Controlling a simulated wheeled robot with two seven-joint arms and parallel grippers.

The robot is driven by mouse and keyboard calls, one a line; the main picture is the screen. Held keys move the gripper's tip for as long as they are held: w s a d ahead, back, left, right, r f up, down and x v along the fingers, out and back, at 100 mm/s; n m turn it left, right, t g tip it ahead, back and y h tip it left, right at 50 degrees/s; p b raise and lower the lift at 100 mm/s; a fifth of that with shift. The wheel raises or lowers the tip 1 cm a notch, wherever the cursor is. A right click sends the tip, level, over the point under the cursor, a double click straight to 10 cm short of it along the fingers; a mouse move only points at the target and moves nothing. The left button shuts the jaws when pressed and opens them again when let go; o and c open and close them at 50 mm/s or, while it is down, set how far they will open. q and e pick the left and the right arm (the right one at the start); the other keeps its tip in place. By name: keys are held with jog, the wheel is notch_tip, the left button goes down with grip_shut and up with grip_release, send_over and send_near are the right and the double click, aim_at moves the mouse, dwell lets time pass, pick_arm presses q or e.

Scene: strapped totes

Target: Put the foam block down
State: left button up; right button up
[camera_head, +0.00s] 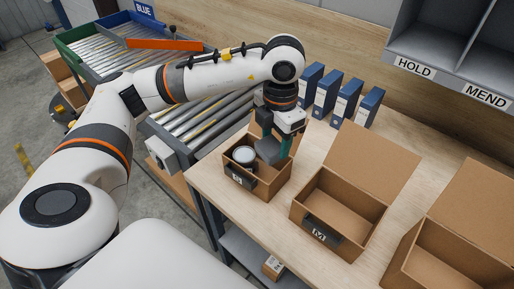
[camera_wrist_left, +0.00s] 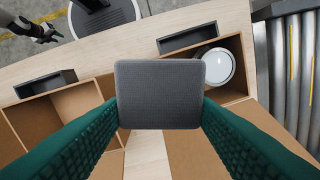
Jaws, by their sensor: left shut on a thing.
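My left gripper (camera_head: 277,150) is shut on a grey foam block (camera_head: 268,151), which also shows between the green fingers in the left wrist view (camera_wrist_left: 160,95). In the head view the block hangs at the right part of the small cardboard box (camera_head: 268,188) with a dark label tag. I cannot tell whether it touches the box. A white round container (camera_head: 243,155) is in that box, at its left, and shows in the left wrist view (camera_wrist_left: 217,67). What looks like my right gripper (camera_wrist_left: 40,30) is at the upper left of the left wrist view, too small to read its fingers.
An open box tagged M (camera_head: 346,207) stands to the right on the wooden table (camera_head: 217,199), with another open box (camera_head: 458,262) beyond. Blue binders (camera_head: 325,92) and grey shelves marked HOLD and MEND are behind. A roller conveyor (camera_head: 190,122) runs at the left.

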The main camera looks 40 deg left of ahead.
pick_arm(q)
jog(key=n, duration=0.4)
jog(key=a+r+n, duration=0.1)
jog(key=n, duration=0.1)
jog(key=shift+w+a, duration=0.1)
jog(key=shift+w, duration=0.3)
jog(key=n, duration=0.3)
jog(key=shift+w+a+r, duration=0.2)
jog(key=shift+a+r, duration=0.05)
jog(key=n, duration=0.3)
jog(key=r+n, duration=0.1)
jog(key=shift+w+a+n+b, duration=0.2)
jog(key=shift+a+n+b, duration=0.1)
jog(key=shift+a+b, duration=0.05)
notch_tip(320, 180, down, 10)
jog(key=n+p, duration=0.2)
jog(key=n, duration=0.1)
jog(key=shift+w+a+r+n, duration=0.15)
jog(key=shift+a+r+n, duration=0.05)
jog(key=shift+a+n, duration=0.1)
